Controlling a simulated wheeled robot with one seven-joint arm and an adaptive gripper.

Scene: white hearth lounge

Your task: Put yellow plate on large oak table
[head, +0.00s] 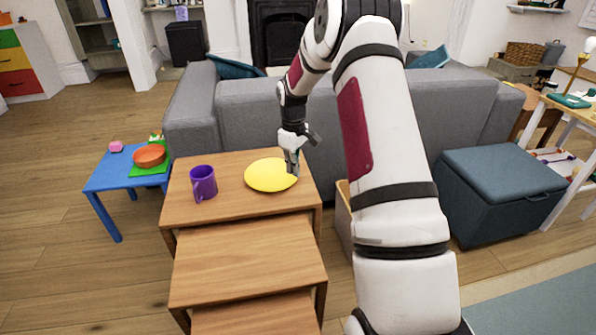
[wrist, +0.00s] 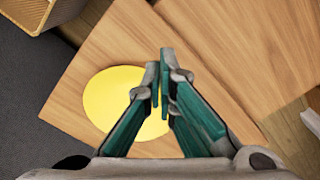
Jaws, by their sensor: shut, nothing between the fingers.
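The yellow plate (head: 268,176) lies flat on the top of the highest oak nesting table (head: 232,206), near its right side. A purple mug (head: 203,183) stands to its left on the same top. My gripper (head: 293,170) is at the plate's right edge in the head view, with its fingers pointing down. In the wrist view my gripper (wrist: 160,90) is shut and empty, its fingertips in front of the right part of the yellow plate (wrist: 108,100). I cannot tell whether the fingertips touch the plate.
Two lower oak tables (head: 248,262) step out in front of the highest one. A grey sofa (head: 235,105) stands close behind. A blue table (head: 112,172) with an orange bowl (head: 149,155) is at left. A blue-grey ottoman (head: 500,190) is at right.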

